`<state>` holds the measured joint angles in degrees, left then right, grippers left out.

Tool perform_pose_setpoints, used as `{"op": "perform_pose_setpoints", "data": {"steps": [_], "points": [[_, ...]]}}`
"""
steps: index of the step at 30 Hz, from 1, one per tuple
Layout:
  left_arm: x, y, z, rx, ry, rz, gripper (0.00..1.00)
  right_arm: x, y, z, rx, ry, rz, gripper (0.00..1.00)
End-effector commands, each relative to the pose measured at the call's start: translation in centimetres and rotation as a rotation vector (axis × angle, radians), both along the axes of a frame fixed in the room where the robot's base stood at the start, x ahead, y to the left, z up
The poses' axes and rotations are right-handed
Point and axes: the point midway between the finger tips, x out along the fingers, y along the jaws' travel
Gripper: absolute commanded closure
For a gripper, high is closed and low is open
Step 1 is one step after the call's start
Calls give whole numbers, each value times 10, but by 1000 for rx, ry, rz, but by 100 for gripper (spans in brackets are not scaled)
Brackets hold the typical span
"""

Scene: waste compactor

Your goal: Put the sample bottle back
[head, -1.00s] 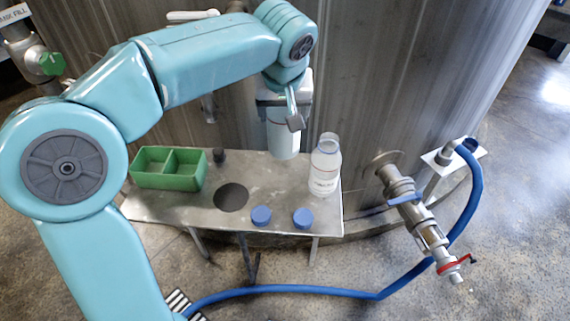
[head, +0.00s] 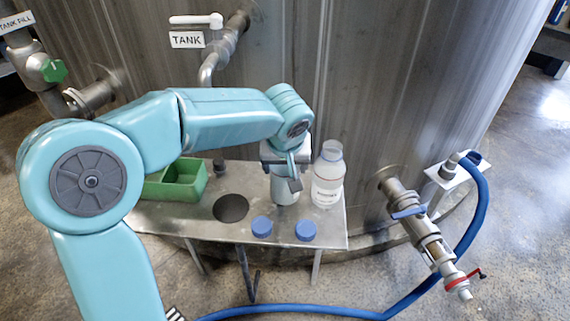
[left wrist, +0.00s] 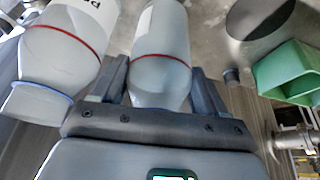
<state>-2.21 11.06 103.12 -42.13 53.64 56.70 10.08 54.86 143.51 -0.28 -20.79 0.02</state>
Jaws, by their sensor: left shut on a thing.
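My left gripper (head: 283,172) is shut on a pale bottle (head: 285,190), held upright at the metal shelf (head: 190,222). Whether its base touches the shelf I cannot tell. In the left wrist view the held bottle (left wrist: 163,35), with a red ring line, sits between the fingers (left wrist: 160,80). A second, clear-topped bottle with a white label (head: 328,178) stands on the shelf just right of it; it also shows in the left wrist view (left wrist: 65,45), left of the gripper and uncapped. My right gripper is not in view.
Two blue caps (head: 262,227) (head: 305,231) lie near the shelf's front edge. A round dark hole (head: 230,208) and a green divided box (head: 180,185) are to the left. The tank wall (head: 400,90) stands behind; a valve (head: 428,240) and blue hose (head: 472,205) are right.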

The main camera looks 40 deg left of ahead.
Motion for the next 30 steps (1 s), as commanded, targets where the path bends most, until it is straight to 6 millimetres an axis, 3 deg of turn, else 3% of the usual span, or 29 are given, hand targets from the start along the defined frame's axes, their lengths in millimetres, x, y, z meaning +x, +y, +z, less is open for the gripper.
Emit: {"op": "perform_pose_setpoints", "data": {"steps": [3, 4, 6, 17, 30], "points": [[0, 0, -3, 0, -2, 0, 85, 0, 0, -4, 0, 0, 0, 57], [0, 0, -3, 0, 0, 0, 23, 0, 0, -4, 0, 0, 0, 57], [0, 0, -2, 0, 0, 0, 1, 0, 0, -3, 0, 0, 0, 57], [0, 0, 4, 1, -1, 0, 1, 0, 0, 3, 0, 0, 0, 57], [-30, -22, 90, 0, -4, -3, 1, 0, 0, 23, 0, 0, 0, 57]]}}
